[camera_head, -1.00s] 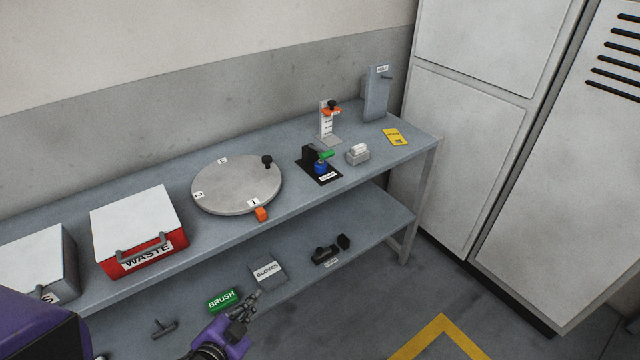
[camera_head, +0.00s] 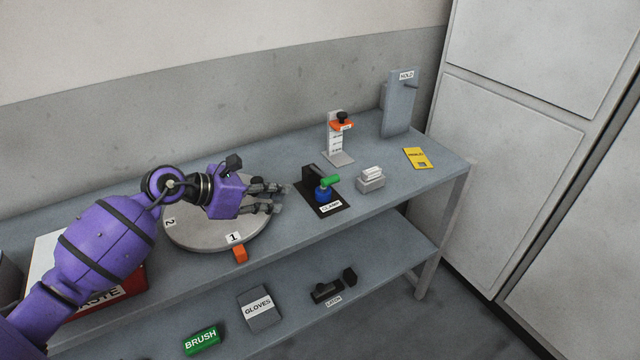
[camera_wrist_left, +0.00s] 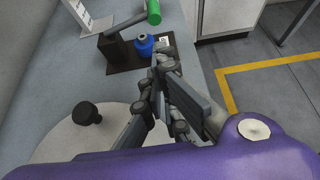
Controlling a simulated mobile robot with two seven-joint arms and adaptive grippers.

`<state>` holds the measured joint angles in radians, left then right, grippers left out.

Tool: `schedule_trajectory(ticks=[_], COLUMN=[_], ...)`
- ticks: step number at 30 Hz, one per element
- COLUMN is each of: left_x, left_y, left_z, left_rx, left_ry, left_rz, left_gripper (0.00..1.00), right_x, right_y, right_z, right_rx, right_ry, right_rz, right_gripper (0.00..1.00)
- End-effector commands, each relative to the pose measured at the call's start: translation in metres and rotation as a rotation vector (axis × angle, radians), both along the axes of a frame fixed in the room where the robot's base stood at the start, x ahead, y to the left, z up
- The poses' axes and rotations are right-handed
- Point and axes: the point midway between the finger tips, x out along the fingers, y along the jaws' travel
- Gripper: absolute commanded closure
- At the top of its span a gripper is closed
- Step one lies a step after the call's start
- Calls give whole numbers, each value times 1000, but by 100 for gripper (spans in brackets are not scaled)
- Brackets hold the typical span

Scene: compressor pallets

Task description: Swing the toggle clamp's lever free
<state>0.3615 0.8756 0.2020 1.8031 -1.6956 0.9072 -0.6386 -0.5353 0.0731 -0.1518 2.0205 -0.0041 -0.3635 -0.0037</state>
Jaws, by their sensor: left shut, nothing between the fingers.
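The toggle clamp (camera_head: 311,174) stands on a black base plate labelled CLAMP on the bench top. Its lever ends in a green grip (camera_head: 331,180), which sits just above a blue round part (camera_head: 323,194). In the left wrist view the lever's green grip (camera_wrist_left: 153,12) is at the top, with the blue part (camera_wrist_left: 144,46) below it. My left gripper (camera_head: 281,198) is shut and empty, just left of the clamp and over the round disc, apart from the lever. It also shows in the left wrist view (camera_wrist_left: 160,78). My right gripper is out of view.
The round turntable (camera_head: 190,240) lies under my left gripper, with an orange block (camera_head: 240,254) at its edge. A stand with an orange slider (camera_head: 341,125) is behind the clamp. A grey block (camera_head: 371,184) and yellow card (camera_head: 417,158) are to its right.

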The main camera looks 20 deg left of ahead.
Motion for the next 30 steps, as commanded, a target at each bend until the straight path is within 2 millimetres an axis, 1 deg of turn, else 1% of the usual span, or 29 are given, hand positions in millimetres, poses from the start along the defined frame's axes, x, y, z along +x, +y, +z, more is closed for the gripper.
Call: schedule_trajectory(ticks=[2, 3, 5, 7, 10, 17, 20, 25, 30], left_x=[-1, -2, -2, -2, -2, 0, 7, 27, 48], left_y=[1, 1, 1, 2, 1, -1, -6, -23, -39], left_z=[-2, -3, -3, -4, -3, -6, -12, -30, -45], left_rx=[10, 13, 16, 16, 16, 13, 13, 10, 11], left_ry=[3, 5, 5, 6, 6, 6, 5, 8, 8], left_rz=[-4, -5, -6, -6, -6, -6, -6, -7, -7], left_gripper=[100, 100, 100, 100, 100, 100, 100, 100, 100], right_x=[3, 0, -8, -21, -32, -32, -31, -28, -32], right_y=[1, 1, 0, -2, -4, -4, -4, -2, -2], right_z=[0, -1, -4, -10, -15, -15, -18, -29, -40], right_rx=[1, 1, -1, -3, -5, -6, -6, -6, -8], right_ry=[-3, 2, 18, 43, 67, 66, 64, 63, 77], right_rz=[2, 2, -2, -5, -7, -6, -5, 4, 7], right_gripper=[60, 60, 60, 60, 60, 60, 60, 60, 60])
